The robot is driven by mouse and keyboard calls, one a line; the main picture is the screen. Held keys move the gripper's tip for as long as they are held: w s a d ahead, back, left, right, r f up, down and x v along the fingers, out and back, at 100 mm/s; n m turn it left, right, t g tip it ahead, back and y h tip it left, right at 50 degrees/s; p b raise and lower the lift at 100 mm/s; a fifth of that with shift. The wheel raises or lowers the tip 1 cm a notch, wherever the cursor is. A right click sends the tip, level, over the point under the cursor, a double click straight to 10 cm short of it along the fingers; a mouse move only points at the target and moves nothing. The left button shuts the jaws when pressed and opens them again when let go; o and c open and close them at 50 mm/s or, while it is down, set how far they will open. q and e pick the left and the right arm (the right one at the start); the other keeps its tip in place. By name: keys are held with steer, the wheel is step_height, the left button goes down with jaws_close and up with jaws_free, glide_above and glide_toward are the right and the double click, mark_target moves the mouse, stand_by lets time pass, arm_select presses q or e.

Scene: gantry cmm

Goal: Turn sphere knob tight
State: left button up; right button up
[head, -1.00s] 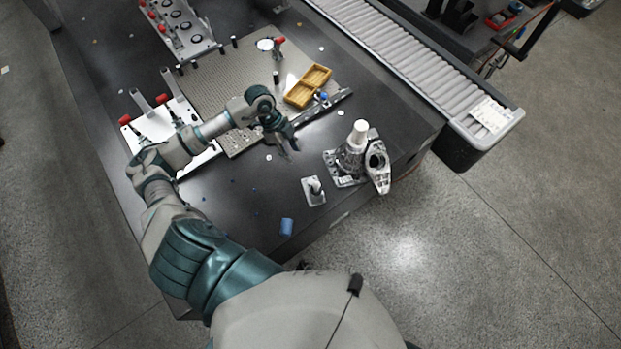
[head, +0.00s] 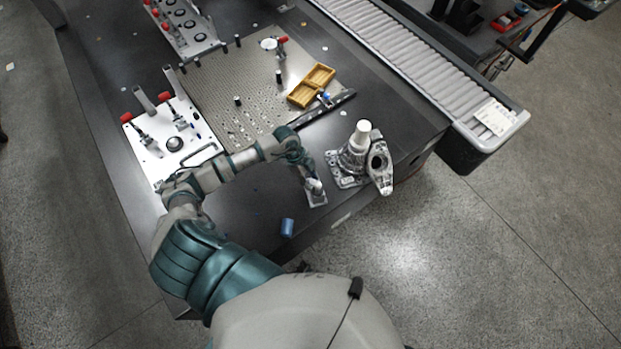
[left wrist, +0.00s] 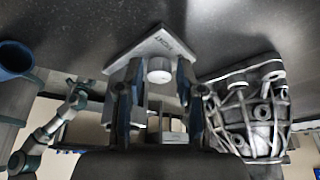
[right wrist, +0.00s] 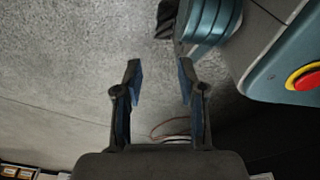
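A small grey plate (head: 317,201) lies near the table's front edge and bears a pale, round-ended knob (head: 315,186). In the left wrist view, the plate (left wrist: 160,43) carries lettering, and the knob's whitish round end (left wrist: 159,70) shows between my fingers. My left gripper (head: 307,172) is over the plate in the head view. In the left wrist view my left gripper (left wrist: 160,82) is open, with its fingers on either side of the knob; contact cannot be told. My right gripper (right wrist: 160,75) is open and empty above the floor, outside the head view.
A metal casting with a white-topped cylinder (head: 359,134) stands just right of the plate. A yellow tray (head: 311,86), a perforated plate (head: 220,80) and a white fixture plate (head: 150,155) lie farther back.

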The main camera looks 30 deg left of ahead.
steer(key=shift+s, duration=0.15)
arm_select(q)
jaws_close()
arm_select(e)
steer(key=shift+s+d+f, duration=0.1)
steer(key=shift+s, duration=0.05)
